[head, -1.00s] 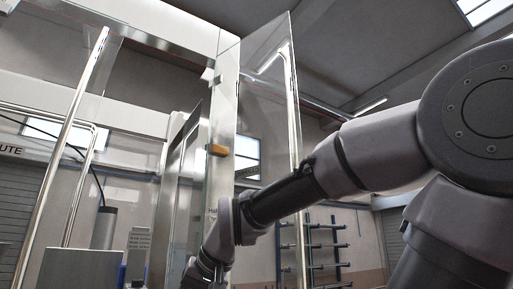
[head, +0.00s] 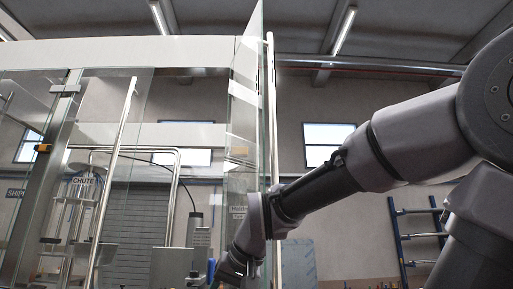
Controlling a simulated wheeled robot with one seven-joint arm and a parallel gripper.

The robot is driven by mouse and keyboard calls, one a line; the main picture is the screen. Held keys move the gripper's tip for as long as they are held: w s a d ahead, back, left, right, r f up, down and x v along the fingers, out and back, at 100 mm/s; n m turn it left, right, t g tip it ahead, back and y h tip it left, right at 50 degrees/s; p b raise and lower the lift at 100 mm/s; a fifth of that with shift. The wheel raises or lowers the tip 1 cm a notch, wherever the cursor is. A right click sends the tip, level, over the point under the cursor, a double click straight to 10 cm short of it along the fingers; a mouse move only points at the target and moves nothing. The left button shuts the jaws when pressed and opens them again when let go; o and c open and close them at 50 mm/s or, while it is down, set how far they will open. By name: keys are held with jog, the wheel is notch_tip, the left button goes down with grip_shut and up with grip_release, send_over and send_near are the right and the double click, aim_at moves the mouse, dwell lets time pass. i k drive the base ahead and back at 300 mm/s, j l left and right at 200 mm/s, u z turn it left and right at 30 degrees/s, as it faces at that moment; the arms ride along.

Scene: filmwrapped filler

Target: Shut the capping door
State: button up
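A tall clear glass door (head: 243,125) stands swung out from the machine enclosure, seen nearly edge-on in the middle of the head view. A long upright bar (head: 272,110) runs along its outer edge. I cannot read a label naming it the capping door. My arm comes in from the right and passes down by the door's lower part. My gripper (head: 230,275) is only partly in view at the bottom edge, and its fingers are hidden. I cannot tell whether it touches the door.
The enclosure has a white top beam (head: 120,53), more glass panels and an orange latch (head: 43,148) at the left. A CHUTE sign (head: 87,181) shows behind the glass. A blue rack (head: 400,240) stands back right.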

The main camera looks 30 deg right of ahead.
aim_at(277, 251)
jog(key=l+u, duration=0.15)
jog(key=l, duration=0.45)
jog(key=k+l+u, duration=0.1)
jog(key=l, duration=0.5)
jog(key=l+u, duration=0.15)
jog(key=l, duration=0.4)
jog(key=k+l+u, duration=0.15)
jog(key=l, duration=0.45)
